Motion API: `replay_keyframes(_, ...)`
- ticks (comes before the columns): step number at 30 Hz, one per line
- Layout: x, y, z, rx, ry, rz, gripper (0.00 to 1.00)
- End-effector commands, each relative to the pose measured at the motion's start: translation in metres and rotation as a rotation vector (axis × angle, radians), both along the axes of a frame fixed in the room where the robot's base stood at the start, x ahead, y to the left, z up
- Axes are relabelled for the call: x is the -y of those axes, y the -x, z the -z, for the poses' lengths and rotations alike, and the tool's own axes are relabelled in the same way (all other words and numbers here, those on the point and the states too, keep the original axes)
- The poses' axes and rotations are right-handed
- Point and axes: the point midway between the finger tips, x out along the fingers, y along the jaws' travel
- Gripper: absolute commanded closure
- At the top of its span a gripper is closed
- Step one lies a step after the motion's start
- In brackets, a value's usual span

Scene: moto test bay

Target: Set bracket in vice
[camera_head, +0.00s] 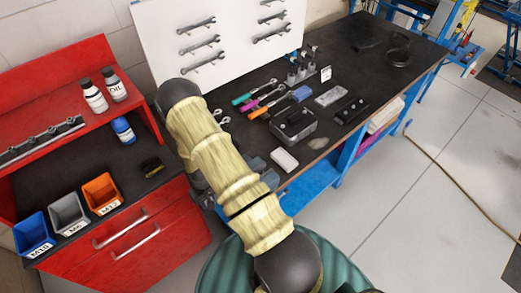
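My arm crosses the middle of the view and hides part of the bench behind it. My gripper itself does not show. Blue-grey metal parts (262,172) stick out on both sides of my arm at the bench's near end; they may belong to the vice, but most of that thing is hidden. I cannot make out the bracket for certain. A dark grey metal box-like thing with a handle (294,123) stands on the bench right of my arm.
The black bench (345,62) holds screwdrivers, sockets, a clear tray (330,95) and a white block (284,160). At left, a red cabinet (150,243) carries bottles and blue, grey and orange bins (101,193). Wrenches hang on a white board (225,20). The floor at right is mostly clear.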

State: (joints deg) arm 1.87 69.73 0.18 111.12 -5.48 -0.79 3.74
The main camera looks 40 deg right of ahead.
Motion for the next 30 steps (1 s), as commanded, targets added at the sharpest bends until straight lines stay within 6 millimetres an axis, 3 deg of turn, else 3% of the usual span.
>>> replay_keyframes(1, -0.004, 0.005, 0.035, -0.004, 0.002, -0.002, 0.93)
replay_keyframes(3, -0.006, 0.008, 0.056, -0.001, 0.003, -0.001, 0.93)
replay_keyframes(15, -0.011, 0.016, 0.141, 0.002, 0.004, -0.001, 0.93)
replay_keyframes(22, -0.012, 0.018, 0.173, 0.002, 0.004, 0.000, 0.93)
replay_keyframes(30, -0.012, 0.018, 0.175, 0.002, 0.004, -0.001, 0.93)
